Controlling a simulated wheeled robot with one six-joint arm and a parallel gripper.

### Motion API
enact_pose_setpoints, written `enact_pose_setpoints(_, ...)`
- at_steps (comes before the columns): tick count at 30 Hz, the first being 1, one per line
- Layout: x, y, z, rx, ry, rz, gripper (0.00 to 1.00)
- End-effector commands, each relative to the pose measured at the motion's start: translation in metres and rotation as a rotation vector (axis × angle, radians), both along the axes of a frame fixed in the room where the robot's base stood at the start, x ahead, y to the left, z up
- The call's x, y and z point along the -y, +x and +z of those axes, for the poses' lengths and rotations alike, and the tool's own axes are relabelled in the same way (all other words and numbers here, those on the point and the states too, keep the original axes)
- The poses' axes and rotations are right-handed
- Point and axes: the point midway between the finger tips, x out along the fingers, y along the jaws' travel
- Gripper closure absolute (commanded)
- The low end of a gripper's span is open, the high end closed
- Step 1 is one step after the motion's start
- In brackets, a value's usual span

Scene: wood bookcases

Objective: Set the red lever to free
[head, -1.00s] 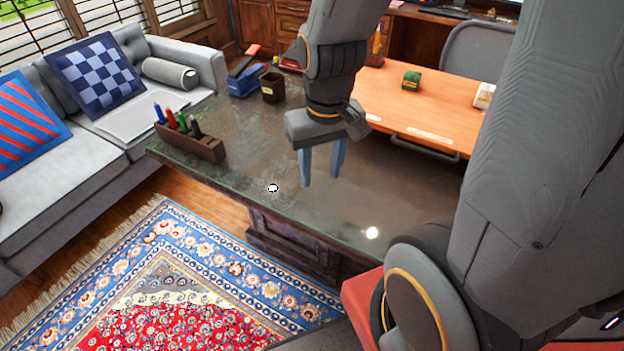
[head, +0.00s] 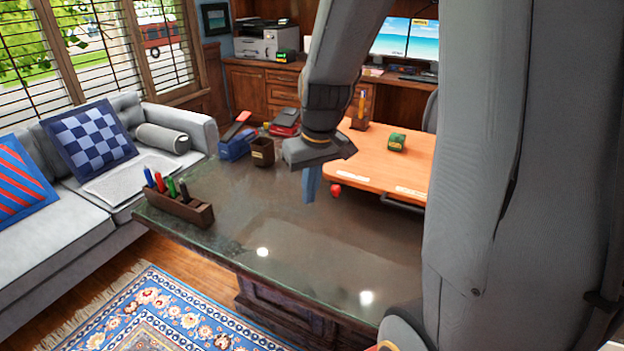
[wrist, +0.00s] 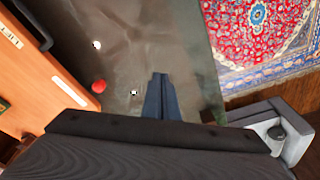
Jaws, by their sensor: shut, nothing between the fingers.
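A round red knob (head: 335,189), which looks like the end of the red lever, shows at the near edge of an orange wooden board (head: 376,160). It also shows in the wrist view (wrist: 99,87), left of my fingers. The lever's shaft is hidden or too small to make out.
The dark desk top (head: 290,240) is mostly clear. A pen holder (head: 180,207) stands at its left edge. A green block (head: 397,141) sits on the board. A sofa (head: 90,230) is at left.

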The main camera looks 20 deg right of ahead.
Motion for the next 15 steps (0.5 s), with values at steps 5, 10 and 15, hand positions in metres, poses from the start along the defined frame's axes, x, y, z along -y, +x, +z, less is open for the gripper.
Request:
enact_pose_setpoints(5, 0.077, 0.092, 0.002, 0.095, 0.006, 0.054, 1.00)
enact_pose_setpoints(10, 0.123, 0.133, 0.010, 0.154, -0.001, 0.101, 1.00)
enact_pose_setpoints(15, 0.133, 0.143, 0.007, 0.167, -0.005, 0.117, 1.00)
